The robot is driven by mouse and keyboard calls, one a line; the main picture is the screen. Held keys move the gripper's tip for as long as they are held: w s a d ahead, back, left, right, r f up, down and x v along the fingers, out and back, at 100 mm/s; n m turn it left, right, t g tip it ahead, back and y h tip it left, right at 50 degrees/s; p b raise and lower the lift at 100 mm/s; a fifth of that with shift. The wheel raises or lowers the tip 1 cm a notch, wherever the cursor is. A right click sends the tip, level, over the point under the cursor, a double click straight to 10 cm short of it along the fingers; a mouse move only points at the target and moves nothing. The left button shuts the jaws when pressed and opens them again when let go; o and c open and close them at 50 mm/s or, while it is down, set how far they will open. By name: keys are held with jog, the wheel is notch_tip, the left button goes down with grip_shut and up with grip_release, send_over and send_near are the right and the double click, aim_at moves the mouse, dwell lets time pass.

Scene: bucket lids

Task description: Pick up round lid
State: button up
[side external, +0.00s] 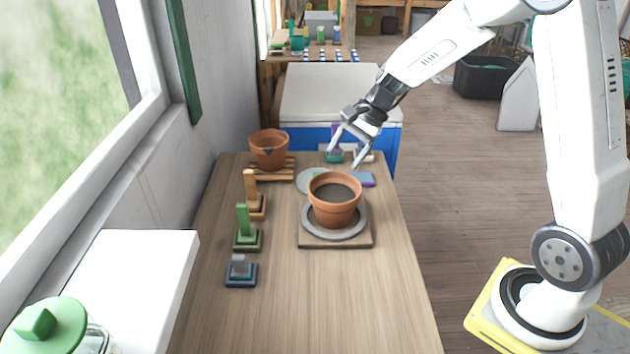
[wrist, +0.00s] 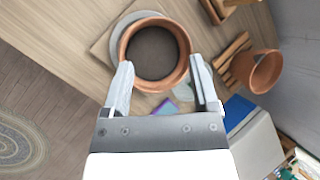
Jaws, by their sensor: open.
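A flat, pale grey-green round disc, which looks like the round lid (side external: 311,180), lies on the table just behind the terracotta pot (side external: 334,205). The pot hides part of its near edge. My gripper (side external: 341,158) is open and empty, pointing down above the far end of the table, behind the pot and right of the disc. In the wrist view, my open fingers (wrist: 160,62) show on either side of the pot's rim (wrist: 122,45). The disc is hard to make out there.
The pot stands on a grey saucer (side external: 308,229) and square board. A second pot (side external: 269,150) sits on a wooden rack. Handled brown (side external: 257,206), green (side external: 247,239) and blue-grey (side external: 240,273) pieces line the left. A purple-blue item (side external: 366,180) lies right. The table's front is clear.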

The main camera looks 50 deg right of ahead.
jog(key=w+d+m+t+y, duration=0.4)
jog(key=w+d+m+t, duration=0.3)
jog(key=w+d+m, duration=0.65)
jog(key=shift+n, duration=0.75)
jog(key=f, duration=0.5)
jog(key=s+d+f, duration=0.1)
jog(key=f, duration=0.4)
jog(key=s+f, duration=0.1)
jog(key=f, duration=0.5)
jog(key=shift+s+d, duration=0.1)
jog(key=shift+d, duration=0.25)
jog(key=shift+f, duration=0.2)
jog(key=shift+x, duration=3.9)
jog(key=shift+d+f, duration=0.15)
grip_shut()
